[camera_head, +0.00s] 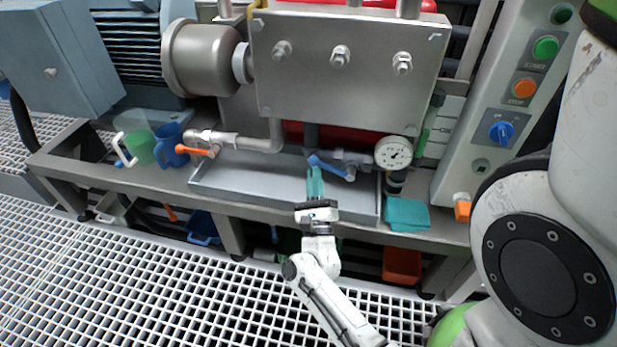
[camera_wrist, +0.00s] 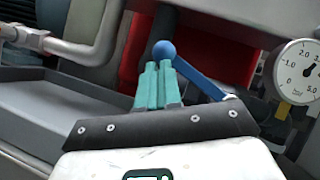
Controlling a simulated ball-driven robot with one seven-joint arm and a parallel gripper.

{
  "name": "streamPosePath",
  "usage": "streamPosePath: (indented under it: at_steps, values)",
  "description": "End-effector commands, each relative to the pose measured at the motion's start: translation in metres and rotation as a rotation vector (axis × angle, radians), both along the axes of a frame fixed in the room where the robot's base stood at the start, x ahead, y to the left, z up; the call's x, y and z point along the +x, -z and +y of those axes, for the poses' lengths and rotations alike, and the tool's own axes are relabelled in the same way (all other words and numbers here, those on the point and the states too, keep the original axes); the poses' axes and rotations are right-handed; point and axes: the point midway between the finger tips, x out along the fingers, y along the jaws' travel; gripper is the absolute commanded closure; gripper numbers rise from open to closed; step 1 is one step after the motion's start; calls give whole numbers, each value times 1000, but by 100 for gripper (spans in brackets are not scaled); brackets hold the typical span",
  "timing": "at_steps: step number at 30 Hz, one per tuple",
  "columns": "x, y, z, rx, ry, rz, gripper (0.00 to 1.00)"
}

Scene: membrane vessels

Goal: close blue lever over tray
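The blue lever (camera_head: 328,167) is on the pipe fitting above the grey metal tray (camera_head: 230,181). It slants from its ball end at the upper left down to the valve at the right, beside the gauge. In the wrist view the lever's ball end (camera_wrist: 163,50) is just beyond my fingertips. My gripper (camera_head: 313,168) reaches up over the tray's front edge, its teal fingers (camera_wrist: 158,66) together with nothing visible between them. The fingertips are close to the lever's ball end; I cannot tell whether they touch it.
An orange lever (camera_head: 196,150) is on the left pipe. The pressure gauge (camera_head: 393,153) is right of the blue lever. A blue jug (camera_head: 171,145) and a green jug (camera_head: 138,148) stand left of the tray, a folded teal cloth (camera_head: 407,214) right of it. The steel housing (camera_head: 345,70) overhangs.

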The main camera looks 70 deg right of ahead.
Motion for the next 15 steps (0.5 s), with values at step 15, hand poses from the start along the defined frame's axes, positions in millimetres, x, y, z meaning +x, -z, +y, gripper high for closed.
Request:
streamPosePath:
  at_steps: [15]
  values:
    - [-11, -47, -1, -2, -8, -117, 100]
